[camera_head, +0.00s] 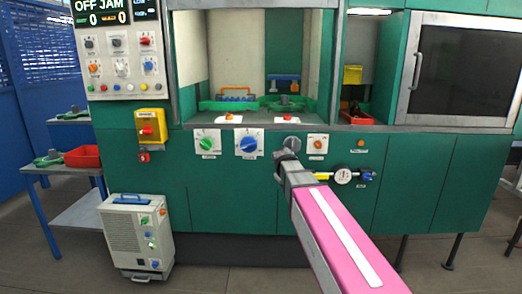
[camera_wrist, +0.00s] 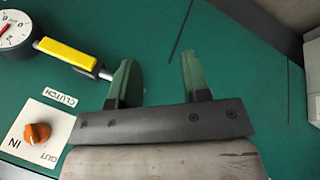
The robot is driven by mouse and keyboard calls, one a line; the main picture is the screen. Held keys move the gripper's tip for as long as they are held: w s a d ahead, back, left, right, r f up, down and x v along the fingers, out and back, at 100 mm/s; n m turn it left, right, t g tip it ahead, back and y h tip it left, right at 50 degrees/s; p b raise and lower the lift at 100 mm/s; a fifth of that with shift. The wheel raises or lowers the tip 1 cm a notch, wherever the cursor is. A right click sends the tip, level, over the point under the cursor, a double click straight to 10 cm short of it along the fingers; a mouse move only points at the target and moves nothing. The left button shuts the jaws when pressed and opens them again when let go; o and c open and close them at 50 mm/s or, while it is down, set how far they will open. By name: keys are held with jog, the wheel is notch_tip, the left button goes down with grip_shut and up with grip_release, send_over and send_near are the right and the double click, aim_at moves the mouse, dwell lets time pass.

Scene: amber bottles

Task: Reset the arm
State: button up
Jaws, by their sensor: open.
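My gripper (camera_wrist: 158,64) shows in the wrist view with its two greenish fingers apart and nothing between them. Behind the fingers is the plain green front of the machine (camera_head: 242,195). In the head view my pink arm reaches forward from the lower right to the control row, and its grey wrist end hides part of the panel. My fingers cannot be made out there. In the wrist view a yellow clutch lever (camera_wrist: 66,54) lies left of the fingers, apart from them. An orange IN/OUT knob (camera_wrist: 37,133) is at lower left.
A round gauge (camera_head: 342,176) sits beside the lever. Green (camera_head: 207,143) and blue (camera_head: 248,144) knobs are left of my wrist. A grey unit (camera_head: 138,235) stands on the floor at left. Floor at lower left is clear.

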jog(key=s+d+f+m+g+y, duration=0.1)
jog(key=s+d+f+m+g, duration=0.1)
jog(key=s+f, duration=0.8)
jog(key=s+d+f+m+g+y, duration=0.1)
jog(key=s+d+f+m+g, duration=0.1)
jog(key=s+f, duration=0.8)
jog(key=s+d+m, duration=0.1)
jog(key=d, duration=0.1)
jog(key=shift+s+d+f+m+y, duration=0.2)
jog(key=shift+d+f+m+y, duration=0.1)
jog(key=shift+d+m, duration=0.1)
dwell(0.6)
